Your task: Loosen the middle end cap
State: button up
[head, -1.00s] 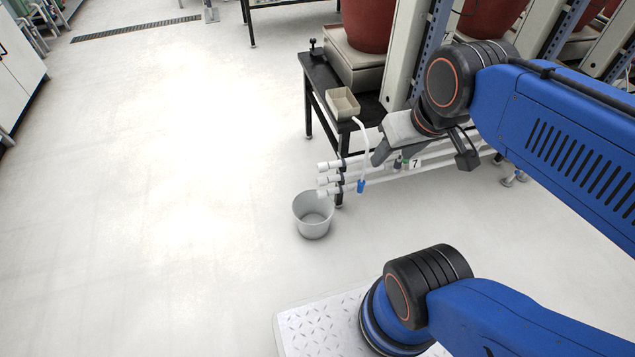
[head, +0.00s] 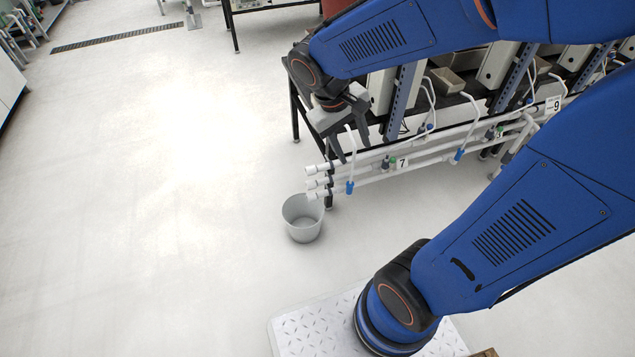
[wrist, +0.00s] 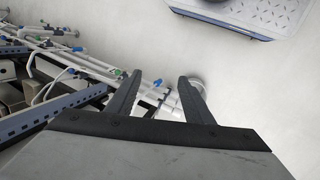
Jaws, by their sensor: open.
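Three white pipes end side by side at the near left corner of the bench, each with a white end cap. The middle end cap (head: 312,183) sits between the upper cap (head: 309,170) and the lower cap (head: 312,195). My gripper (head: 348,157) is open and empty, its fingers pointing down just above and right of the pipe ends. In the wrist view my gripper (wrist: 158,82) has its two fingers spread, with the white pipe ends small and partly hidden between them. I cannot tell the single caps apart there.
A grey bucket (head: 302,218) stands on the floor below the pipe ends; it shows partly behind a finger in the wrist view. A blue valve (head: 350,187) and a label 7 (head: 403,163) are along the pipes. Floor to the left is clear.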

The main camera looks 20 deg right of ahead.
aim_at(318, 182)
jog(key=w+a+f+n+h, duration=0.2)
jog(key=w+a+f+h, duration=0.2)
jog(key=w+f, duration=0.3)
jog(key=w+a+f+n+h, duration=0.25)
jog(key=w+a+f, duration=0.2)
jog(key=f, duration=0.45)
jog(key=w+a+f+n+t+h, duration=0.2)
jog(key=a+f+t, duration=0.15)
jog(key=f, duration=0.55)
jog(key=w+a+f+n+t+h, duration=0.2)
jog(key=a+f, duration=0.3)
jog(key=f, duration=0.4)
jog(key=x, duration=1.7)
jog(key=shift+s+r, duration=0.1)
jog(key=shift+r, duration=0.15)
jog(key=c, duration=1)
